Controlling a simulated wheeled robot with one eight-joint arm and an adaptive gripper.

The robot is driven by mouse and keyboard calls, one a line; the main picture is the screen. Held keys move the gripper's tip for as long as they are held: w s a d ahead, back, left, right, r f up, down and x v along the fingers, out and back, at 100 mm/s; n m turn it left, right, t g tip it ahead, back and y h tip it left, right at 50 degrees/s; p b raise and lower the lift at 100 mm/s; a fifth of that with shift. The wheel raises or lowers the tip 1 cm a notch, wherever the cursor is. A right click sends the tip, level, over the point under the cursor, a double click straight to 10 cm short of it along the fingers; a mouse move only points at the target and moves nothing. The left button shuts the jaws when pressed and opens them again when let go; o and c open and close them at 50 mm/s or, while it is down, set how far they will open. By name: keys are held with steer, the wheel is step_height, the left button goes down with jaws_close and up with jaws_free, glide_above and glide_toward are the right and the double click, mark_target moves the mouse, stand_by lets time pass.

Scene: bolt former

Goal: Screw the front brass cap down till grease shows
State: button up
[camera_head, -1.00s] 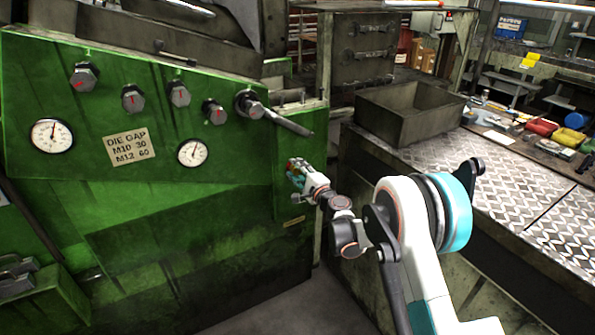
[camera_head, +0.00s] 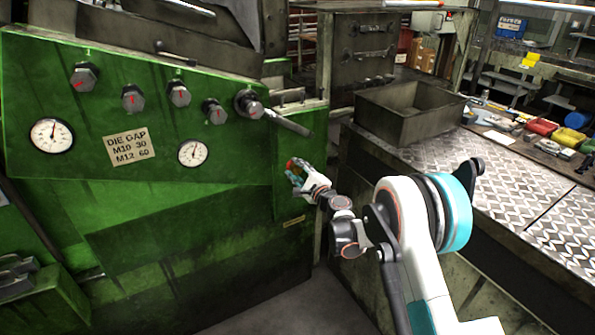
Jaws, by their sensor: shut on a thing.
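My gripper (camera_head: 293,172) is at the right end of the green machine's front panel (camera_head: 200,235), below the lever. It is small in this view, with teal and reddish parts at its tip. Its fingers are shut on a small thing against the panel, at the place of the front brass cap. The fingers mostly hide the cap, so I cannot make out its shape or how far down it sits. No grease can be made out.
Above my gripper a lever (camera_head: 288,123) juts out to the right. Knobs, two dials and a "DIE GAP" plate (camera_head: 129,147) are on the panel. To the right are an open metal bin (camera_head: 410,112) and a tread-plate bench (camera_head: 480,170).

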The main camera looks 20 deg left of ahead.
steer(key=o, duration=1.1)
steer(key=shift+c, duration=0.2)
steer(key=v, duration=1.2)
steer(key=shift+f, duration=0.1)
